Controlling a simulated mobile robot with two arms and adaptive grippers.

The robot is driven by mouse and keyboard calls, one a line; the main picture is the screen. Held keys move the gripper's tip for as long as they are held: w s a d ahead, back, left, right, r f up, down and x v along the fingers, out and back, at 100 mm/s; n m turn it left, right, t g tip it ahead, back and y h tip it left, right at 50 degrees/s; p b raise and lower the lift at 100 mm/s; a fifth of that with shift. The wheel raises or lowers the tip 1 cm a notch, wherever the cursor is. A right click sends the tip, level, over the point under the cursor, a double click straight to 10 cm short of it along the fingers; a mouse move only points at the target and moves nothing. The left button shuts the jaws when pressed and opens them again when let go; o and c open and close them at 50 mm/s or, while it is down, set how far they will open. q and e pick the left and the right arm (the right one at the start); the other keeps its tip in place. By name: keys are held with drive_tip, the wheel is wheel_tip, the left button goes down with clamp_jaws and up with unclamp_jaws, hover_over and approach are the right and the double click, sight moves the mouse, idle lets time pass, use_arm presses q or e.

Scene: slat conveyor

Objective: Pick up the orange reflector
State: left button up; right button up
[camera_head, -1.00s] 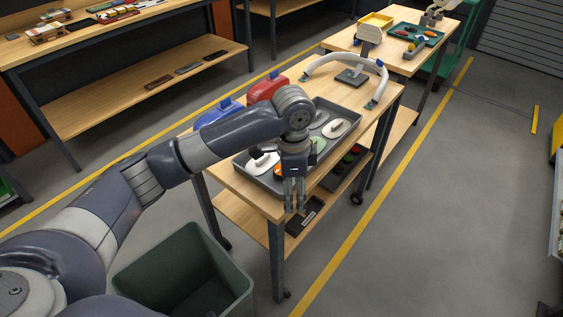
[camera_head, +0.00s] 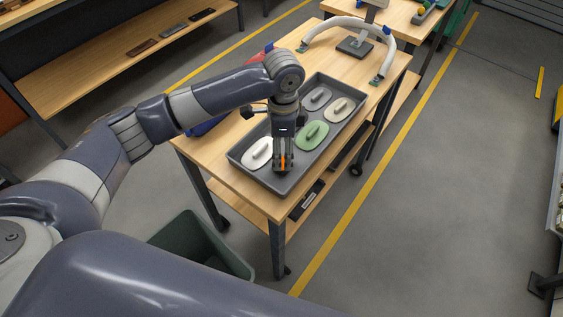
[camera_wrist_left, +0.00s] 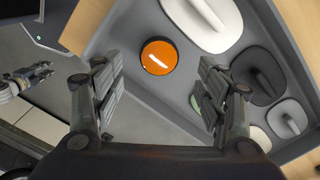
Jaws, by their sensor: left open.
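My left gripper (camera_head: 284,168) points down over the near end of the tray (camera_head: 236,157). In the left wrist view its fingers (camera_wrist_left: 160,88) are spread and empty, with the reflector beyond the gap between them. What looks like my right gripper (camera_wrist_left: 32,74) is at the left edge of that view, its jaws unclear.
The tray also holds a white (camera_head: 257,153), a green (camera_head: 312,135), a grey and a beige handled plate. A white arch (camera_head: 345,24) stands farther back on the wooden table (camera_head: 315,62). A dark bin (camera_head: 195,245) stands on the floor in front of the table.

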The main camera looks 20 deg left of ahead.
sight(282, 161)
use_arm(q)
wheel_tip(282, 161, down, 4)
drive_tip(key=shift+s+a+f+p, duration=0.1)
drive_tip(key=shift+a+f+p, duration=0.1)
drive_tip(key=shift+p, duration=0.55)
drive_tip(key=shift+d+f, duration=0.1)
drive_tip(key=shift+f, duration=0.5)
drive_tip(key=c, duration=1)
